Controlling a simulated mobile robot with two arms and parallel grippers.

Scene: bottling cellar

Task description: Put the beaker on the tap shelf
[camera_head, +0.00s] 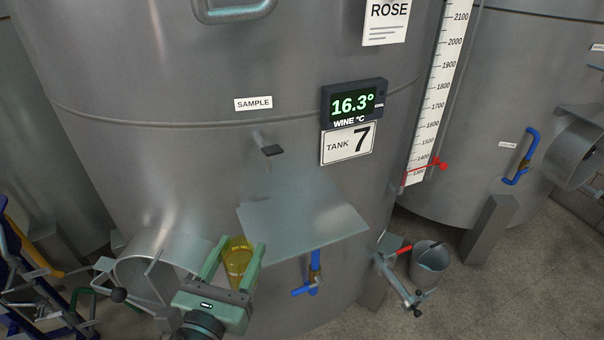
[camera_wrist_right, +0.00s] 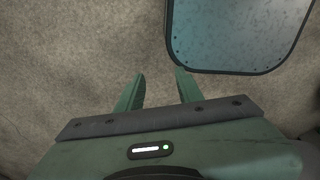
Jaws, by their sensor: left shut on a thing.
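The beaker (camera_head: 237,259) holds yellow liquid and has pale markings. My left gripper (camera_head: 236,262) is shut on it, with one green finger on each side. The beaker is in front of the tank, left of and slightly below the tap shelf (camera_head: 305,216), a bare flat metal plate on the tank's front. The beaker's lower part is hidden behind the gripper body. The sample tap (camera_head: 268,148) sticks out above the shelf. My right gripper (camera_wrist_right: 160,88) shows in the right wrist view with its two fingers apart and nothing between them.
A blue-handled valve (camera_head: 314,275) hangs below the shelf. A round manway (camera_head: 160,262) juts out at the lower left. A grey bucket (camera_head: 430,262) stands on the floor at the right. A dark-rimmed bluish panel (camera_wrist_right: 238,32) lies beyond my right gripper.

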